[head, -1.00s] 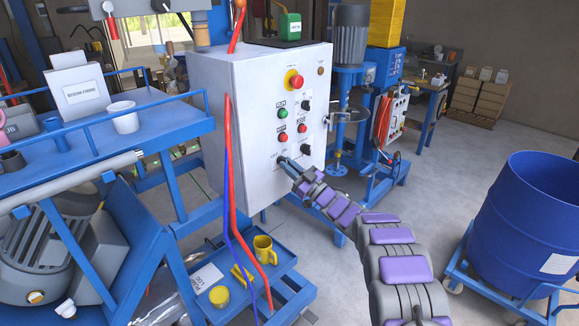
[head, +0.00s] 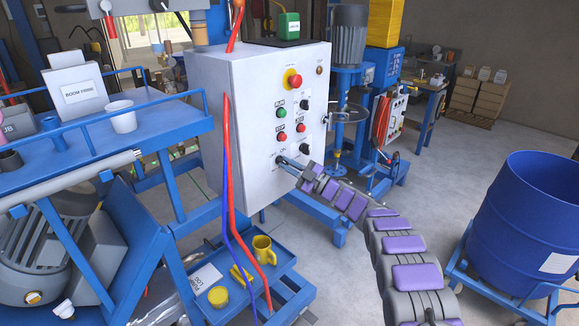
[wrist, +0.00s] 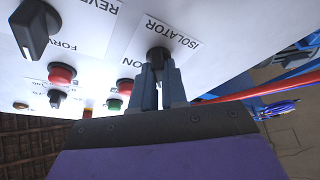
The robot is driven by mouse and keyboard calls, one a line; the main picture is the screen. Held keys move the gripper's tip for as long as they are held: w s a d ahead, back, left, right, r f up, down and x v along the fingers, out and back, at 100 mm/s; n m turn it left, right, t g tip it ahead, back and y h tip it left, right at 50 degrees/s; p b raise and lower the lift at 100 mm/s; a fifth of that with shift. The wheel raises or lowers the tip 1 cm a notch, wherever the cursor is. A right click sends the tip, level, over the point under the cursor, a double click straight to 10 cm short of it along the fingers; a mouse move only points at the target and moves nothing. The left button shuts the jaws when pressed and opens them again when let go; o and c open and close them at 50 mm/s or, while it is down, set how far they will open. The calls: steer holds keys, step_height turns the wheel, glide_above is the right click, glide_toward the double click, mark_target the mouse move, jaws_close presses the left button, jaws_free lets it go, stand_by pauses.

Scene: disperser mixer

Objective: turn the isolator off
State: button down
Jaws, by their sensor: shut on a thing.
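The isolator knob (wrist: 157,53) is a small dark rotary switch at the lower left of the grey control cabinet's front (head: 262,120). Its "ISOLATOR" label (wrist: 175,36) and part of an "ON" label show in the wrist view, which is upside down. My gripper (wrist: 160,74) is shut on the knob, one finger on each side of it. In the head view my gripper (head: 287,163) reaches the cabinet's lower left from the right. The fingers cover much of the knob, so I cannot tell its exact setting.
Above the isolator are red and green buttons, other black knobs (head: 304,147) and a red emergency stop (head: 294,80). Red and blue cables (head: 229,170) hang at the cabinet's left. A blue tray with a yellow mug (head: 262,248) sits below. A blue drum (head: 535,225) stands right.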

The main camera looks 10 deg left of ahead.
steer(key=shift+w+d, duration=0.1)
steer(key=c, duration=1.6)
jaws_free()
steer(key=o, duration=0.4)
steer(key=shift+w+f, duration=0.2)
steer(key=shift+o, duration=0.2)
steer(key=p+v, duration=0.1)
steer(key=v, duration=1.6)
steer(key=shift+p, duration=0.4)
